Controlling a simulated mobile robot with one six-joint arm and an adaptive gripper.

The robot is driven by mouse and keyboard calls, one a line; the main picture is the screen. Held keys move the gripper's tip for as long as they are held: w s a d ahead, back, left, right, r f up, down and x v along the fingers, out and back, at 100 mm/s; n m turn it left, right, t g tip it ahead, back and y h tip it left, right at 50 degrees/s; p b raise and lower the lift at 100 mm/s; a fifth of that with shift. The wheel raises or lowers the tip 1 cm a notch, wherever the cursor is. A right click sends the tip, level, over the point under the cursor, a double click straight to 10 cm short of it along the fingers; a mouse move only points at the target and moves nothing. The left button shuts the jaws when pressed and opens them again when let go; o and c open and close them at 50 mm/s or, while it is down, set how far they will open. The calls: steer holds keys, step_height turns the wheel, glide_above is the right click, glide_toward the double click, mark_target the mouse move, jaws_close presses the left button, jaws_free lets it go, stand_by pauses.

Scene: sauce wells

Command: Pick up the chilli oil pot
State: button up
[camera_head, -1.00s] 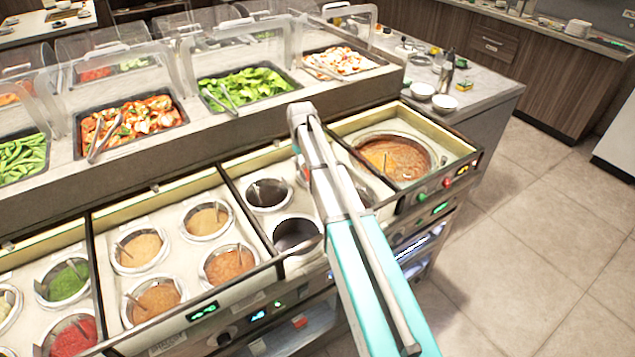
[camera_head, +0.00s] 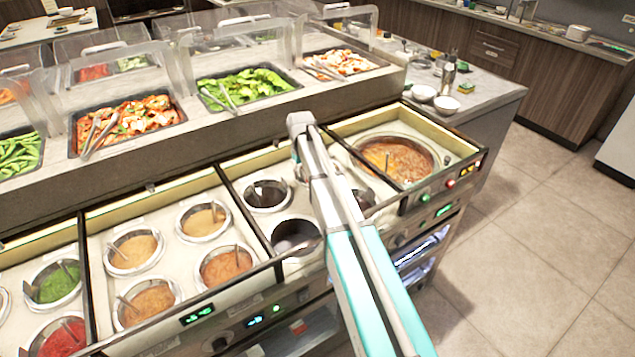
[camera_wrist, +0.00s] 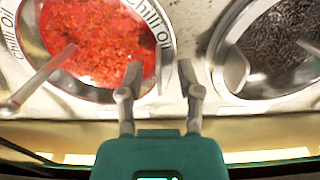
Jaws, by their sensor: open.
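The chilli oil pot (camera_wrist: 97,42) is at the upper left of the wrist view. It is round, with bright red flaky oil, a pale rim lettered "Chilli Oil" and a spoon handle (camera_wrist: 40,78) sticking out to the left. My gripper (camera_wrist: 161,85) is open and empty in the wrist view. Its left fingertip overlaps the pot's lower right edge in the picture; I cannot tell whether they touch. Its right fingertip lies by the gap between this pot and a dark-filled pot. In the head view my arm crosses the wells, and I cannot pick out the gripper or this pot.
The dark-filled pot (camera_wrist: 275,48) has a utensil and sits close on the right. In the head view, several sauce pots (camera_head: 134,250) fill the wells left of my arm. A large brown pot (camera_head: 396,160) is to the right. Glass guards (camera_head: 240,60) and food trays stand behind.

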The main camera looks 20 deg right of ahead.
jaws_close()
stand_by(0.3)
steer(key=shift+r, duration=0.15)
stand_by(0.4)
step_height(320, 180, up, 18)
steer(key=p, duration=1.8)
steer(key=shift+f, duration=0.25)
steer(key=shift+r, duration=0.1)
steer(key=shift+w+r, duration=0.1)
steer(key=shift+r, duration=0.05)
